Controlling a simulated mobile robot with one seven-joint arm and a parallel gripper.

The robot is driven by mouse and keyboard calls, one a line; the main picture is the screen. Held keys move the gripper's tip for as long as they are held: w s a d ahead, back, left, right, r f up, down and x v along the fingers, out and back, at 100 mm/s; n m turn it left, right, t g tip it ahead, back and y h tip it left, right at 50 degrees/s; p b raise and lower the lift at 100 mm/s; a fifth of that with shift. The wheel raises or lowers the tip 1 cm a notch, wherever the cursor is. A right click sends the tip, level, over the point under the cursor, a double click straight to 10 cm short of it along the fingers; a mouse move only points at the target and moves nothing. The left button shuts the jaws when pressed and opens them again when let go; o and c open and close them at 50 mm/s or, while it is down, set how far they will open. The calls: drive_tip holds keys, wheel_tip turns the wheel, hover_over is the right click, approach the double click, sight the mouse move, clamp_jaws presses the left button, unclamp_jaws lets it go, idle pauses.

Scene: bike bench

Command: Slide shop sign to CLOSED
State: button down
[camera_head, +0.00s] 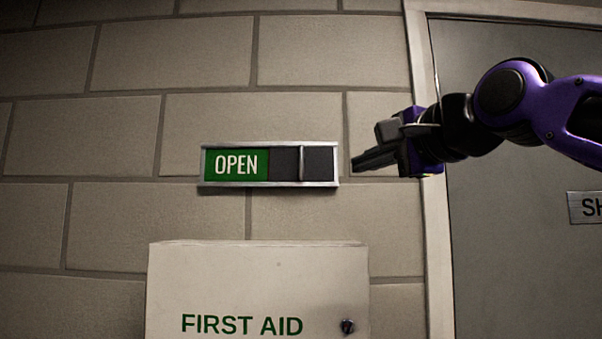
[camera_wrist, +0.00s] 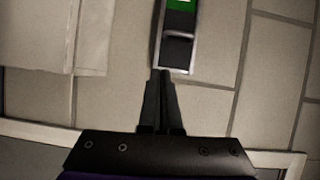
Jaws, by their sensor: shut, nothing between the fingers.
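The shop sign (camera_head: 269,182) is a silver-framed slide sign on the block wall. Its left part shows a green panel (camera_head: 236,164) with the word OPEN. A dark slider covers the right part, with a thin upright silver handle (camera_head: 302,163) right of the middle. My gripper (camera_head: 354,163) is just right of the sign's right end, shut and empty, its fingers pointing left. In the wrist view the shut fingertips (camera_wrist: 162,72) are by the near end of the sign, and the handle (camera_wrist: 178,35) shows beyond them. I cannot tell whether they touch the frame.
A white first aid box (camera_head: 258,285) with a dark knob (camera_head: 347,326) is on the wall below the sign. A grey door (camera_head: 500,230) with a pale frame (camera_head: 436,250) stands to the right. The wall above and left of the sign is clear.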

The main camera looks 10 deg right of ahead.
drive_tip(key=r, duration=0.1)
drive_tip(key=d+r, duration=0.1)
drive_tip(key=r+m, duration=0.1)
drive_tip(key=shift+w+d, duration=0.25)
drive_tip(key=shift+d, duration=0.05)
drive_tip(key=p, duration=0.2)
approach(318, 157)
drive_tip(key=w, duration=0.2)
drive_tip(key=w+f, duration=0.1)
drive_tip(key=shift+w+f, duration=0.2)
drive_tip(key=shift+w, duration=0.15)
drive_tip(key=a, duration=0.3)
drive_tip(key=shift+w+f, duration=0.1)
drive_tip(key=shift+w, duration=0.2)
drive_tip(key=shift+a, duration=0.5)
